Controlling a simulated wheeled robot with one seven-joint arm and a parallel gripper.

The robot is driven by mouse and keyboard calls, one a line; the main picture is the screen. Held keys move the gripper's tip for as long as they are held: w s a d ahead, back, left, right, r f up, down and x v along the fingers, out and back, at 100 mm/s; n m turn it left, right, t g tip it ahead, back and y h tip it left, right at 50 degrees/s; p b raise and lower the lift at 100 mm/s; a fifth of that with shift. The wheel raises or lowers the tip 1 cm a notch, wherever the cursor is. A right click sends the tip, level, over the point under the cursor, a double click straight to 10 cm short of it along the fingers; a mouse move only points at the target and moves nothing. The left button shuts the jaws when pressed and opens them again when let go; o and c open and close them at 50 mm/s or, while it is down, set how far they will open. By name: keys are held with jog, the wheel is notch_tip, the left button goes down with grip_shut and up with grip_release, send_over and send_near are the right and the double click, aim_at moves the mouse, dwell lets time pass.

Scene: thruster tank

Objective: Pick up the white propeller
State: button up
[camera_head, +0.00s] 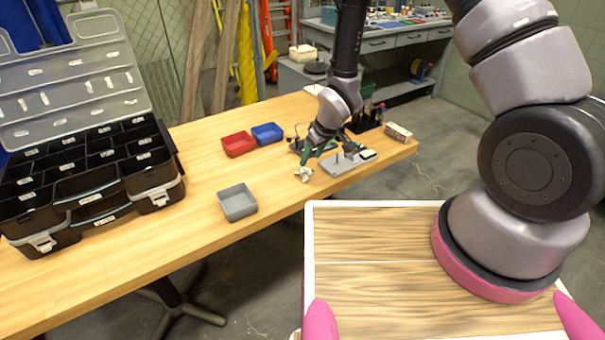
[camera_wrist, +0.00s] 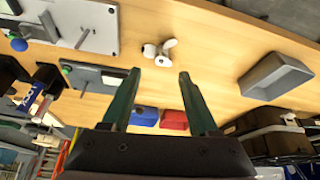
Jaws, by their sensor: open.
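The white propeller (camera_head: 304,173) lies on the wooden table, just left of a grey plate with a peg. It also shows in the wrist view (camera_wrist: 160,50), a little beyond the fingertips and between their lines. My gripper (camera_head: 318,150) is over the table behind and slightly right of the propeller, partly hidden by my own wrist in the head view. In the wrist view my gripper (camera_wrist: 158,78) is open, its two green fingers apart with nothing between them. The propeller is apart from both fingers.
A grey tray (camera_head: 238,203) stands to the propeller's left and nearer. A red tray (camera_head: 239,144) and a blue tray (camera_head: 267,133) stand behind. The grey plate (camera_head: 341,166) with its peg is close on the right. A black toolbox (camera_head: 85,190) stands open at far left.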

aim_at(305, 170)
jog(key=x, duration=0.6)
jog(key=shift+w+a+f, duration=0.1)
jog(key=shift+a+f, duration=0.1)
jog(key=shift+f, duration=0.05)
jog(key=shift+c, duration=0.2)
grip_shut()
